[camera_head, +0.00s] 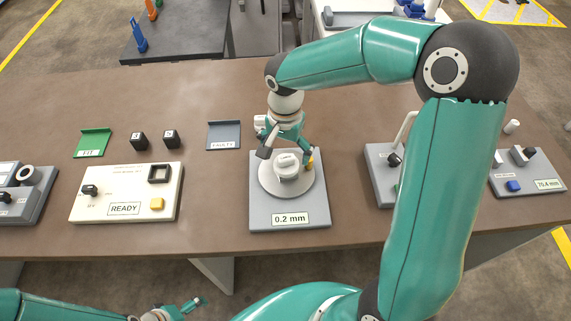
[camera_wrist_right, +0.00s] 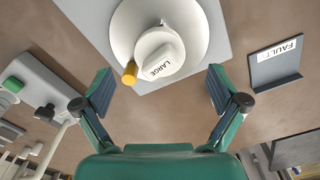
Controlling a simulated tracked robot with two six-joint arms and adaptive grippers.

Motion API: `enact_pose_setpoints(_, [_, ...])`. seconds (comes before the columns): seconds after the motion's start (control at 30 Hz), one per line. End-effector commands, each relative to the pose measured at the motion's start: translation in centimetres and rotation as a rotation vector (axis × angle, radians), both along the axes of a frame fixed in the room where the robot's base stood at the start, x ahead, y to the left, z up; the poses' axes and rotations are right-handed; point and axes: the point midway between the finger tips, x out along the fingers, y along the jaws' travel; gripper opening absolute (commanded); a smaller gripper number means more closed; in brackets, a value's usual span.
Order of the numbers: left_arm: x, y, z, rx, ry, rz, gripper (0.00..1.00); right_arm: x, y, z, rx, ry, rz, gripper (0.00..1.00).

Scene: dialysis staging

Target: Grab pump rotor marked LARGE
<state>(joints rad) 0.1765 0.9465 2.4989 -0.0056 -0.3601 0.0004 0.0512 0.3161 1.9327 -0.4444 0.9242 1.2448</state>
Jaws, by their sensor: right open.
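The pump rotor marked LARGE (camera_wrist_right: 158,52) is white and round, with a raised grip and an orange-yellow peg (camera_wrist_right: 129,73) at its side. In the head view the rotor (camera_head: 288,167) sits on a round disc (camera_head: 300,193) on the grey base marked 0.2 mm (camera_head: 289,219). My right gripper (camera_head: 286,158) is open above the rotor and partly hides it. In the right wrist view the open fingers (camera_wrist_right: 160,85) are empty, and the rotor lies ahead between and beyond their tips. My left gripper (camera_head: 180,308) is at the bottom left, partly cut off, away from the rotor.
A blue-grey FAULTY tray (camera_head: 224,135), two black cubes (camera_head: 155,138) and a green FIT tray (camera_head: 94,142) stand left of the base. A READY panel (camera_head: 130,206) lies in front of them. Grey devices (camera_head: 382,184) stand right. Brown table is clear between.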

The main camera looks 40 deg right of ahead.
Motion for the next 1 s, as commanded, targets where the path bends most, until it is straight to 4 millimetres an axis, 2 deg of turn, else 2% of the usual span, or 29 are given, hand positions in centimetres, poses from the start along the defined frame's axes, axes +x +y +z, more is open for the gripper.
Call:
enact_pose_setpoints(0.27, [0.0, 0.0, 0.4, 0.000, 0.000, 0.000, 1.00, 0.0, -0.1, -1.8, 0.001, 0.003, -0.001, 0.96])
enact_pose_setpoints(0.57, [0.0, 0.0, 1.2, 0.000, 0.000, 0.000, 1.00, 0.2, -0.2, -5.7, 0.002, 0.003, 0.002, 0.96])
enact_pose_setpoints(0.83, [0.0, 0.0, 1.2, 0.000, 0.000, 0.000, 1.00, 0.2, -0.2, -6.2, 0.002, -0.001, 0.001, 0.96])
enact_pose_setpoints(0.87, [0.0, 0.0, 1.2, 0.000, 0.000, 0.000, 1.00, 0.2, -0.2, -6.2, 0.002, -0.001, 0.001, 0.95])
enact_pose_setpoints(1.0, [0.0, 0.0, 1.2, 0.000, 0.000, 0.000, 1.00, 0.3, -0.2, -6.2, 0.002, -0.001, 0.001, 0.71])
